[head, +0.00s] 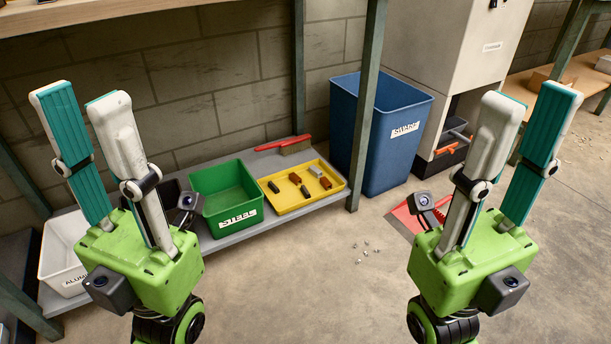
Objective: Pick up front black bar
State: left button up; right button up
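Several small bars lie apart in a shallow yellow tray (291,205). The black bar lowest in the picture (305,191) is near the tray's middle. My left gripper (79,96) is raised, open and empty, left of the tray. My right gripper (531,98) is raised, open and empty, well to its right. Neither touches a bar.
The tray sits on a low grey shelf beside a green STEEL bin (226,194). A white bin (62,252) stands farther left. A red-handled brush (290,146) lies behind the tray. A shelf post (368,95) and blue bin (378,135) stand right. A red dustpan (404,219) and scraps lie on the floor.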

aim_at(304, 190)
jog(key=i+l+u, duration=0.1)
jog(key=i+l, duration=0.15)
jog(key=i+l+u, duration=0.1)
jog(key=l, duration=0.35)
jog(key=i+l+u, duration=0.15)
jog(key=i+l, duration=0.15)
jog(key=i+l+u, duration=0.1)
jog(key=l, duration=0.4)
jog(key=i+l+u, duration=0.1)
jog(key=i+l, duration=0.15)
jog(key=l, duration=0.2)
jog(key=i+l+u, duration=0.1)
jog(key=l, duration=0.3)
jog(key=i+l+u, duration=0.15)
jog(key=l, duration=0.3)
jog(key=i+l+u, duration=0.1)
jog(key=l, duration=0.35)
jog(key=i, duration=0.05)
